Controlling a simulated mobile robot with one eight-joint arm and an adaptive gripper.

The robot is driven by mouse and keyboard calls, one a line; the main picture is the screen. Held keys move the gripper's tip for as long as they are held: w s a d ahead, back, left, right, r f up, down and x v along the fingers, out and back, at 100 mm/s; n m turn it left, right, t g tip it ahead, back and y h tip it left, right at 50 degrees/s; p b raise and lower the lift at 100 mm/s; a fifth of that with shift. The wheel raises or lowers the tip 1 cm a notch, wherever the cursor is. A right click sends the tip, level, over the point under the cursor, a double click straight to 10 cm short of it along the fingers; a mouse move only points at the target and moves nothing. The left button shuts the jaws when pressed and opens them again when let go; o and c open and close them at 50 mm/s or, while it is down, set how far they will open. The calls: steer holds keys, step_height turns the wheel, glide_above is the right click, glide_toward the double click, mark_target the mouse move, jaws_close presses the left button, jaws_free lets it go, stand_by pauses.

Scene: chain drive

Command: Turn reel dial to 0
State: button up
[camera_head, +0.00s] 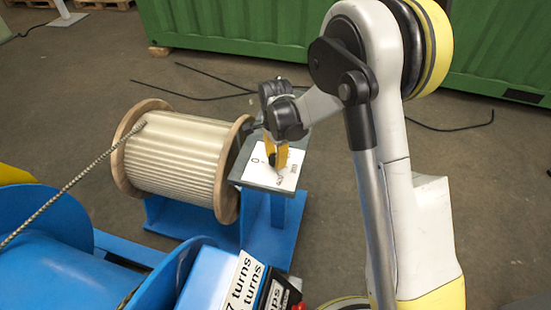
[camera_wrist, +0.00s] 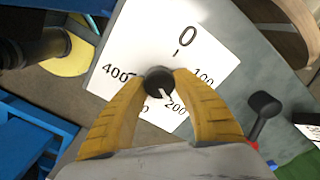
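The reel dial is a round black knob (camera_wrist: 158,81) on a white scale plate (camera_wrist: 205,50). Its white pointer mark faces down and right in the wrist view, close to the 200 label. The 0 is at the top, 100 at right, 400 at left; the label at the bottom is partly hidden by a finger. My gripper (camera_wrist: 159,79) has its yellow fingers on either side of the knob, the tips seemingly touching it. In the head view my gripper (camera_head: 276,157) reaches down onto the scale plate (camera_head: 259,179).
The plate lies on a grey panel on a blue stand (camera_head: 275,225). A wooden-flanged reel (camera_head: 175,160) stands left of it. A black lever (camera_wrist: 262,107) with a round end is right of the dial. A blue machine with "turns" labels (camera_head: 243,285) is in front.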

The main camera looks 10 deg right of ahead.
steer(key=shift+n, duration=0.4)
steer(key=n, duration=0.4)
steer(key=shift+n+b, duration=0.3)
steer(key=shift+n, duration=0.1)
steer(key=n, duration=0.6)
steer(key=shift+w+a, duration=0.1)
steer(key=shift+a, duration=0.05)
steer(key=n, duration=0.6)
steer(key=shift+a+n+b, duration=0.1)
steer(key=shift+n+b, duration=0.2)
steer(key=shift+b, duration=0.05)
steer(key=n, duration=0.5)
steer(key=shift+a+n, duration=0.1)
steer(key=shift+n, duration=0.2)
steer(key=o, duration=1.2)
